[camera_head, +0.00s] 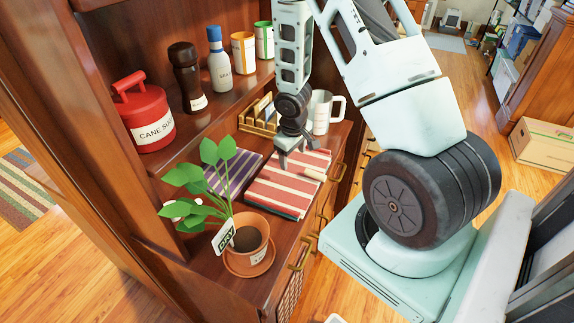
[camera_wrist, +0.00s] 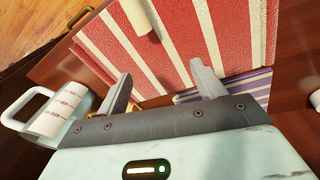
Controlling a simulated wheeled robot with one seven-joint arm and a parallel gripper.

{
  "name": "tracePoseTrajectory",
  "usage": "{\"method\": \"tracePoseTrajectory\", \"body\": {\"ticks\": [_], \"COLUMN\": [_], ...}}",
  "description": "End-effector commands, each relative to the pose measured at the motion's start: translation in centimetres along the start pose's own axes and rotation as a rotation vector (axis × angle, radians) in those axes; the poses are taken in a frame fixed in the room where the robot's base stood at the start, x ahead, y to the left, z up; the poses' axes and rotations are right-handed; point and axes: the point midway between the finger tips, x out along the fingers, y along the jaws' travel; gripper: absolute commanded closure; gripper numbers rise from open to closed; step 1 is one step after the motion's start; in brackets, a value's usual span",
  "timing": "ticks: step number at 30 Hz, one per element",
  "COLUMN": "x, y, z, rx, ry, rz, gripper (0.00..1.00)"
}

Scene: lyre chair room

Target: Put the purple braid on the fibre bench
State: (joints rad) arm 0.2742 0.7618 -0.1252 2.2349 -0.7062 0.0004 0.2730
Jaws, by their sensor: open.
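A flat purple piece with pale stripes (camera_head: 233,172) lies on the cabinet's lower shelf, behind the plant. It also shows in the wrist view (camera_wrist: 250,88), partly beside or under a red-and-cream striped piece. I cannot tell whether it is the purple braid; no other purple thing shows. My gripper (camera_head: 298,155) is open and empty, pointing down over the red-and-cream striped piece (camera_head: 280,192). In the wrist view its two fingers (camera_wrist: 165,86) stand apart with nothing between them. I cannot make out which thing is the fibre bench.
A cream roll (camera_head: 314,174) lies on the red striped piece. A white mug (camera_head: 322,112) and wooden rack (camera_head: 262,117) stand close behind my gripper. A potted plant (camera_head: 248,240) stands in front. A red canister (camera_head: 146,122) and several containers fill the upper shelf.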

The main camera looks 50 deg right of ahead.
Motion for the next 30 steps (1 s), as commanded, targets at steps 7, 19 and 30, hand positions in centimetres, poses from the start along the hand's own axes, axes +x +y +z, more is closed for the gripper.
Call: {"method": "tracePoseTrajectory", "body": {"ticks": [7, 19, 30], "x": [2.8, 4.6, 4.6], "y": [0.2, 0.2, 0.2], "z": [0.0, -0.1, -0.1], "rx": [-0.003, -0.001, 0.000], "ry": [-0.004, -0.001, -0.001], "rz": [-0.001, 0.000, 0.000], "gripper": [0.32, 0.32, 0.84]}}
